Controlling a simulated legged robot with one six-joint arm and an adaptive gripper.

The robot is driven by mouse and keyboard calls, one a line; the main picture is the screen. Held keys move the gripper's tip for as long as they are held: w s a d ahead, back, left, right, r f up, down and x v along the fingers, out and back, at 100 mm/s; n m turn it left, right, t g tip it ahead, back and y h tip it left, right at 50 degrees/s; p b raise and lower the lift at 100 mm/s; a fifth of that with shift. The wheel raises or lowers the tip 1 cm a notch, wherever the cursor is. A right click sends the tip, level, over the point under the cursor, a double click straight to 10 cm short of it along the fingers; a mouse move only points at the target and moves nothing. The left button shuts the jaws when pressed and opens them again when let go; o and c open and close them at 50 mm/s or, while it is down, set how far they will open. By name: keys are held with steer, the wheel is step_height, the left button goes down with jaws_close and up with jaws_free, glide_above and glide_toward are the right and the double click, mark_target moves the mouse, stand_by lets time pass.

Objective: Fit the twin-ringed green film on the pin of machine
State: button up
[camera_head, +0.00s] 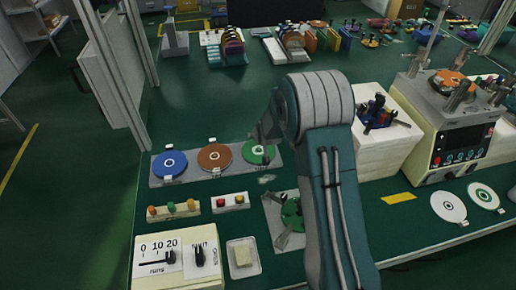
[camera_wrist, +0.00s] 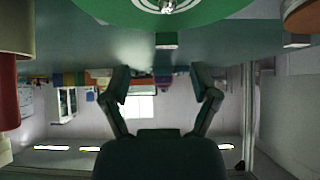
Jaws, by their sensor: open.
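A green disc (camera_head: 250,154) with white ring marking lies at the right end of a grey plate (camera_head: 180,181). In the wrist view its near part (camera_wrist: 215,10) fills the top edge, with pale rings around a metal centre. My gripper (camera_head: 264,134) is over this disc's far side in the head view, partly hidden by my arm. The wrist view shows its two fingers (camera_wrist: 165,85) spread wide with nothing between them. A second green disc (camera_head: 291,212) on another plate is partly hidden by my arm.
A blue disc (camera_head: 169,164) and a brown disc (camera_head: 214,158) share the grey plate. A machine with a screen (camera_head: 465,138) and a copper-coloured disc on top stands right. Button boxes (camera_head: 173,210) and a switch panel (camera_head: 165,256) stand in front.

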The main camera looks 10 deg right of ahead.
steer(key=x, duration=0.2)
steer(key=a+x, duration=0.1)
steer(key=x, duration=0.1)
steer(key=shift+w+f, duration=0.2)
steer(key=shift+f, duration=0.05)
steer(key=shift+w+d+f, duration=0.15)
steer(key=shift+w+d, duration=0.05)
steer(key=shift+d, duration=0.1)
steer(key=shift+a, duration=0.35)
jaws_close()
